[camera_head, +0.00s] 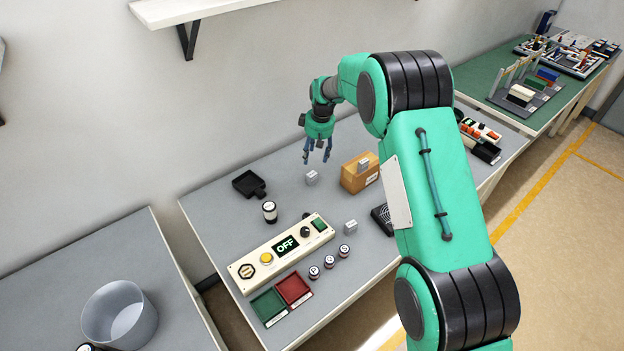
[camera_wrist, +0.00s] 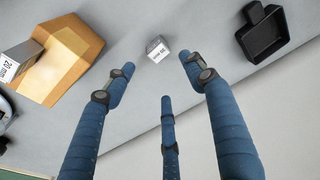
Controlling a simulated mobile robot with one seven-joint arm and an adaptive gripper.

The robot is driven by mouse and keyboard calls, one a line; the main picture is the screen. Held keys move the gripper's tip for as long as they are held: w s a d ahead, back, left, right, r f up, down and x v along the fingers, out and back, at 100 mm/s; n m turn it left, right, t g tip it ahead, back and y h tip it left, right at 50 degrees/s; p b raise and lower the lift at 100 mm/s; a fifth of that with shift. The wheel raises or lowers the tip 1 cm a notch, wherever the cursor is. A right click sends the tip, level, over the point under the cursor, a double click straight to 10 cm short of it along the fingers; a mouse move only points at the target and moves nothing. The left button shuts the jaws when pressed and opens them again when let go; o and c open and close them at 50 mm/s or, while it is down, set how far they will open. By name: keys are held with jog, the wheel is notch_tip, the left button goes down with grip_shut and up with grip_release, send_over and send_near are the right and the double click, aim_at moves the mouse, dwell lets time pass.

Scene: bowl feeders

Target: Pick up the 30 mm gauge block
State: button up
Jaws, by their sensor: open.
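A small grey gauge block (camera_head: 311,178) stands on the grey table below my gripper (camera_head: 318,155). In the wrist view this block (camera_wrist: 157,50) lies just beyond the gap between the fingertips, apart from them; its small upside-down label seems to read 30 mm. My gripper (camera_wrist: 162,66) is open and empty, with three blue fingers spread. A second grey block (camera_head: 363,164) sits on the wooden box (camera_head: 357,180); in the wrist view this block (camera_wrist: 16,62) is labelled 20 mm. A third grey block (camera_head: 350,226) stands nearer the front, its label unreadable.
A black scoop-shaped tray (camera_head: 249,184) lies left of the block. A black-and-white cylinder (camera_head: 269,212) and a control panel reading OFF (camera_head: 281,253) stand nearer the front. Green (camera_head: 268,306) and red (camera_head: 293,288) trays lie at the table's front. The table around the block is clear.

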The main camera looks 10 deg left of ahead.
aim_at(312, 174)
jog(key=shift+f, duration=0.1)
jog(key=shift+w+a+f+b, duration=0.15)
jog(key=shift+f+b, duration=0.05)
jog(key=shift+f, duration=1.2)
jog(key=shift+w+a+f+b, duration=0.1)
jog(key=shift+a+f+b, duration=0.05)
jog(key=shift+f, duration=1.2)
jog(key=shift+w+a+f+b, duration=0.15)
jog(key=shift+f+b, duration=0.05)
jog(key=shift+f, duration=1.2)
jog(key=shift+w+a+f+b, duration=0.1)
jog(key=shift+f+b, duration=0.2)
jog(key=shift+f, duration=1)
jog(key=shift+w+a+f+b, duration=0.1)
jog(key=shift+f+b, duration=0.15)
jog(key=shift+f, duration=1.05)
jog(key=shift+c, duration=0.2)
grip_shut()
